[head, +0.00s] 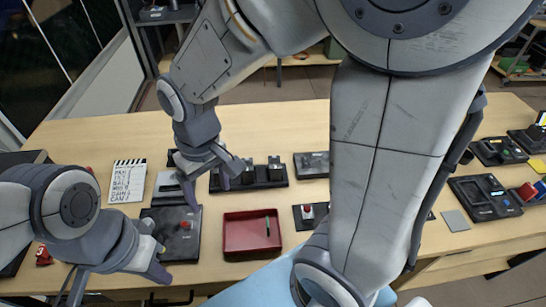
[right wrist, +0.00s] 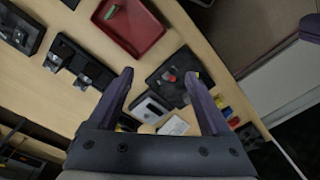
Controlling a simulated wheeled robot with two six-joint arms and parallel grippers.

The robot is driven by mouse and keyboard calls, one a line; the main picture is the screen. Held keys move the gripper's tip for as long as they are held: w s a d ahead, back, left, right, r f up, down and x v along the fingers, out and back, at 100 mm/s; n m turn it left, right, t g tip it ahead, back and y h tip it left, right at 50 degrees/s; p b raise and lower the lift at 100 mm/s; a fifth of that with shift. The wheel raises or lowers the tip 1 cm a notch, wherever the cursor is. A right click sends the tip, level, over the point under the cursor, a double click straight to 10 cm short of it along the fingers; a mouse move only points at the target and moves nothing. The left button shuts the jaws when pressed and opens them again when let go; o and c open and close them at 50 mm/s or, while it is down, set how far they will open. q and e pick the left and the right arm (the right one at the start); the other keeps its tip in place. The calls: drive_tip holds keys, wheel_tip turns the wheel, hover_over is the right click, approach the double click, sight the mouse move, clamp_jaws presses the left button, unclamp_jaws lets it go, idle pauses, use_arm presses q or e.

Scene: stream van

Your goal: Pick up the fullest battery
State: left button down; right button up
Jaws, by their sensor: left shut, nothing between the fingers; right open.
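A black rack (head: 270,183) with several dark upright blocks, which look like the batteries, stands on the table just right of my right gripper. The rack also shows at the left of the right wrist view (right wrist: 69,62). I cannot read any charge marks on the blocks. My right gripper (head: 207,190) is open and empty. It hangs over the table between a grey device (head: 167,186) and the rack; its fingers also show in the right wrist view (right wrist: 158,74). My left gripper (head: 158,270) is shut and empty, low at the table's front left.
A black box with a red knob (head: 183,247) and a red tray (head: 234,240) holding a green stick lie in front. A white clapperboard (head: 127,182) lies at left. A small red-button box (head: 300,222) and control panels (head: 480,208) are right. My right arm covers mid-right.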

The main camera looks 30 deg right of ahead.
drive_tip(key=w+d+f+m, duration=0.2)
drive_tip(key=w+d, duration=0.2)
drive_tip(key=d, duration=0.3)
drive_tip(key=w+d+f+m, duration=0.3)
drive_tip(key=w+d, duration=0.1)
drive_tip(key=d, duration=0.4)
drive_tip(key=w+d+f+m+p, duration=0.1)
drive_tip(key=w+d+f+m, duration=0.2)
drive_tip(key=w+d, duration=0.2)
drive_tip(key=shift+d+h, duration=0.3)
drive_tip(key=shift+d, duration=1.25)
drive_tip(key=p, duration=0.1)
hover_over(275, 162)
wheel_tip(275, 162, down, 5)
drive_tip(key=shift+r, duration=0.15)
drive_tip(key=shift+f, duration=0.25)
drive_tip(key=shift+f+p, duration=0.5)
drive_tip(key=shift+f, duration=0.1)
wheel_tip(275, 162, down, 3)
drive_tip(key=shift+f+p, duration=0.15)
drive_tip(key=shift+p, duration=0.55)
drive_tip(key=shift+f, duration=0.45)
